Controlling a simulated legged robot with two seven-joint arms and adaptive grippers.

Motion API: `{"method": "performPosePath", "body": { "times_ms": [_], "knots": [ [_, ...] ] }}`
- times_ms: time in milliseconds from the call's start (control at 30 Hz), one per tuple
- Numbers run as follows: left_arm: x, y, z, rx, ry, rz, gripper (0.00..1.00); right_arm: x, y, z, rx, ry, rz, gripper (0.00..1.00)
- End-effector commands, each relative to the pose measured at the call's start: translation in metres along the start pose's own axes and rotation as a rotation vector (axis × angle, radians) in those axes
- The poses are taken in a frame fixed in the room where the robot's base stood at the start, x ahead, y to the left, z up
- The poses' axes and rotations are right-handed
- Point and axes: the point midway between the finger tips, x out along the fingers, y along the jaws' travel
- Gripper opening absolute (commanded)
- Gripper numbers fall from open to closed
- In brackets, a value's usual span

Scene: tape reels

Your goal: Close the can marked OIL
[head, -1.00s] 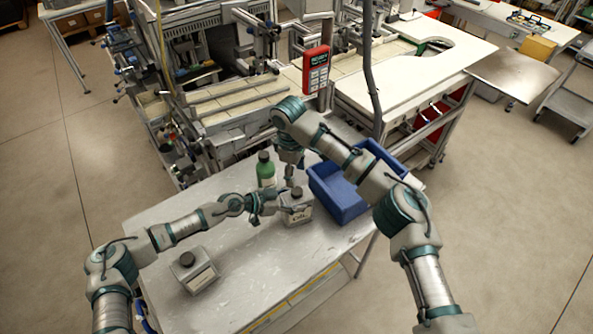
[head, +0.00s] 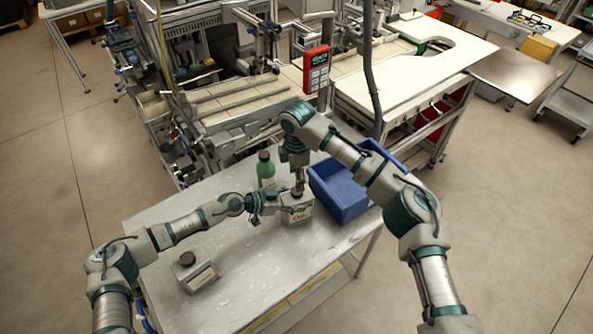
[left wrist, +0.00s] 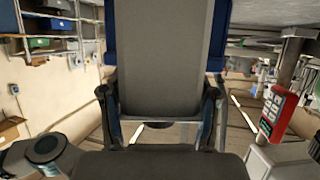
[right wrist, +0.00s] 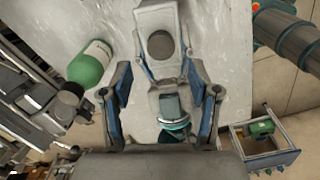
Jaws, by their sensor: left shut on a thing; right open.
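The grey can marked OIL (head: 300,214) stands on the table in the head view. My left gripper (head: 275,205) is shut on it from the left. In the left wrist view the can's grey side (left wrist: 165,55) fills the space between the fingers. My right gripper (head: 298,189) points down just above the can's top. In the right wrist view its open fingers (right wrist: 165,75) frame the can (right wrist: 160,14) and a dark round spot on its top. I cannot tell whether that spot is an open mouth or a cap. Contact with the right fingers is unclear.
A green bottle (head: 266,171) stands behind the can to the left. A blue bin (head: 345,193) is close on its right. Another grey can with a dark cap (head: 195,271) stands at the front left. The table (head: 250,262) is clear in front.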

Motion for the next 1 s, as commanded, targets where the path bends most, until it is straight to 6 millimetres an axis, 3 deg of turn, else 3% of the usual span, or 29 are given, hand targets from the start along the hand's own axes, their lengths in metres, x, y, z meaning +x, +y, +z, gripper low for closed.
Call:
{"method": "performPosePath", "body": {
  "times_ms": [200, 400, 767, 867, 1000],
  "knots": [
    [0.000, 0.000, 0.001, -0.001, -0.001, 0.000, 0.00, 0.036, -0.001, 0.000, 0.000, -0.001, -0.002, 0.61],
    [0.000, 0.000, 0.001, -0.001, -0.002, 0.000, 0.00, 0.057, 0.000, 0.000, 0.001, -0.001, -0.001, 0.61],
    [0.000, 0.000, 0.001, -0.001, -0.002, 0.001, 0.00, 0.062, 0.000, 0.000, 0.000, 0.000, 0.000, 0.61],
    [0.000, 0.000, 0.001, -0.001, -0.002, 0.001, 0.00, 0.062, 0.000, 0.000, 0.000, 0.000, 0.000, 0.41],
    [0.000, 0.000, 0.001, -0.001, -0.002, 0.001, 0.00, 0.061, 0.000, 0.000, 0.000, 0.000, 0.000, 0.06]
  ]
}}
